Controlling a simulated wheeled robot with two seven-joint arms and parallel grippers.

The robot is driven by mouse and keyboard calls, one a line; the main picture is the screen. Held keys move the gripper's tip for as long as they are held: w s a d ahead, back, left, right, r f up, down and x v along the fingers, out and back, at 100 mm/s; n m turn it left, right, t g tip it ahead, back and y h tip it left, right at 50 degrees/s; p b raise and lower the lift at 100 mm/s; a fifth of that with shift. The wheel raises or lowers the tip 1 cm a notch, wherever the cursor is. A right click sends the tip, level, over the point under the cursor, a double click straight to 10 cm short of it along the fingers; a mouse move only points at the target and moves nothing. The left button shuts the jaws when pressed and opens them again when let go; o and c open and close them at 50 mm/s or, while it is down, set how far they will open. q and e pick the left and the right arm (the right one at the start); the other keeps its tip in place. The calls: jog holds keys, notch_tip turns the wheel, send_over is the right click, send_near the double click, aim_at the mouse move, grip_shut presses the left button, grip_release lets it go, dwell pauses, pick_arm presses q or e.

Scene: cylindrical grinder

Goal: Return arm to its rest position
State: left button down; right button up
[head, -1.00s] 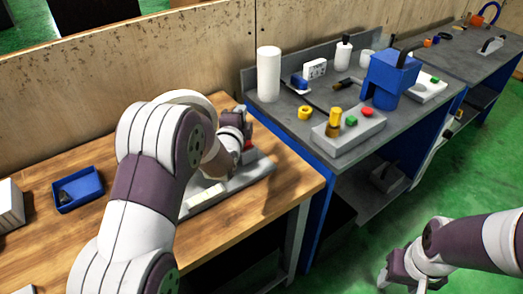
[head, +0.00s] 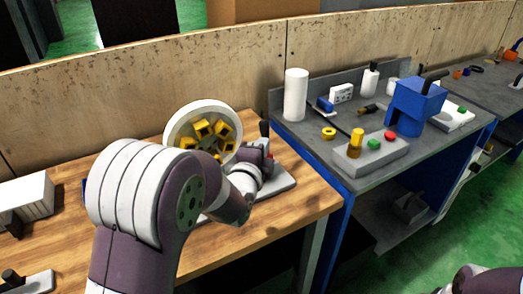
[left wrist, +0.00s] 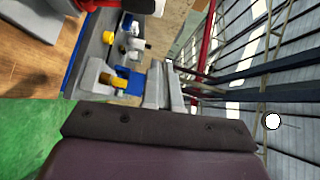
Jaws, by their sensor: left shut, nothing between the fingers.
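My left arm (head: 150,200) comes in from the left over the wooden table and bends at the elbow. My left gripper (head: 262,160) is at its far end, above a grey base plate (head: 278,184) with a dark upright part (head: 264,131). Its fingertips are hard to make out there, and I cannot tell whether it touches the device. In the left wrist view the gripper fingers (left wrist: 164,88) are together with nothing between them. Only a piece of my right arm (head: 475,281) shows at the bottom right. Its gripper is out of the picture.
A white round bowl (head: 165,133) with yellow pieces stands behind my left arm. A wooden partition (head: 130,90) runs behind the table. A grey workbench (head: 312,125) on the right holds a white cylinder (head: 295,95), a button box (head: 365,158) and a blue device (head: 415,105).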

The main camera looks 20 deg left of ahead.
jog(key=shift+w+a, duration=0.15)
dwell(0.3)
